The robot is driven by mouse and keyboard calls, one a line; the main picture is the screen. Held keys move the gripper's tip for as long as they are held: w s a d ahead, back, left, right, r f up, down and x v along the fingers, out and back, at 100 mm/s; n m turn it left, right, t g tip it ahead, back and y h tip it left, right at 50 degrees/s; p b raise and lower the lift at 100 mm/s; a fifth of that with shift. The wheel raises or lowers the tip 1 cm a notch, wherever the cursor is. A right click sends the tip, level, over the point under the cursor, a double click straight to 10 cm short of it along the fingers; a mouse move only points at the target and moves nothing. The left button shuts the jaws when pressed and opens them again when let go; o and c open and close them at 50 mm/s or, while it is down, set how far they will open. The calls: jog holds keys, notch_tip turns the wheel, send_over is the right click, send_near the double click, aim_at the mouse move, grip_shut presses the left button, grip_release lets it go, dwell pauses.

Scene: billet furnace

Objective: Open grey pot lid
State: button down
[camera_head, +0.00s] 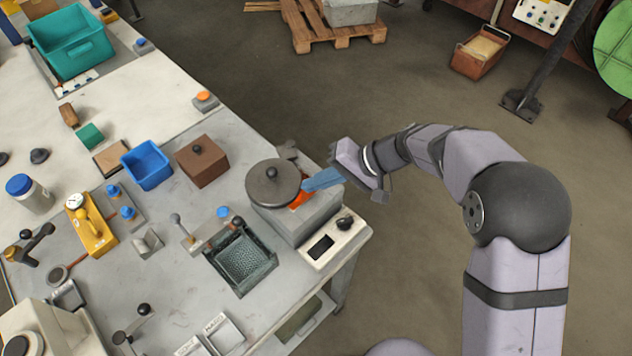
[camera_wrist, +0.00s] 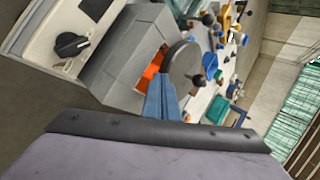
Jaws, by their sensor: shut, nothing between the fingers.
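The grey pot lid (camera_head: 268,188) is a round disc with a dark knob, on top of the grey furnace block (camera_head: 305,218). It also shows in the wrist view (camera_wrist: 181,62), with its knob to the right. An orange glowing opening (camera_head: 299,199) shows beside the lid's right edge, so the lid does not fully cover it; the glow is also in the wrist view (camera_wrist: 152,70). My gripper (camera_head: 309,184) has blue fingers that are shut and empty. The fingertips are right at the lid's right edge, by the glow; whether they touch the lid I cannot tell.
A white control panel (camera_head: 334,241) with a black knob is at the front of the furnace. A brown box (camera_head: 202,161) with a knob, a blue bin (camera_head: 147,164) and a dark mesh basket (camera_head: 241,260) stand nearby on the bench.

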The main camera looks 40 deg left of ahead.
aim_at(261, 185)
jog(key=m+b, duration=0.1)
jog(key=s+t+b, duration=0.1)
jog(key=s+m+y+b, duration=0.1)
jog(key=shift+a+f+m+t, duration=0.25)
jog(key=shift+a+m+t, duration=0.05)
jog(key=shift+a+t, duration=0.1)
jog(key=s+a+b, duration=0.1)
jog(key=b, duration=0.2)
jog(key=shift+s, duration=0.2)
jog(key=s+a+m+t+b, duration=0.1)
jog(key=s+m, duration=0.1)
jog(key=s+a+m+t+b, duration=0.1)
jog(key=s+a+t+b, duration=0.1)
jog(key=shift+a+r+m+y, duration=0.2)
jog(key=shift+m+y, duration=0.2)
jog(key=shift+s+a+m+t, duration=0.25)
jog(key=shift+a+m+t, duration=0.15)
jog(key=shift+a, duration=0.15)
jog(key=shift+s+a, duration=0.3)
jog(key=shift+a, duration=0.35)
jog(key=shift+d, duration=0.1)
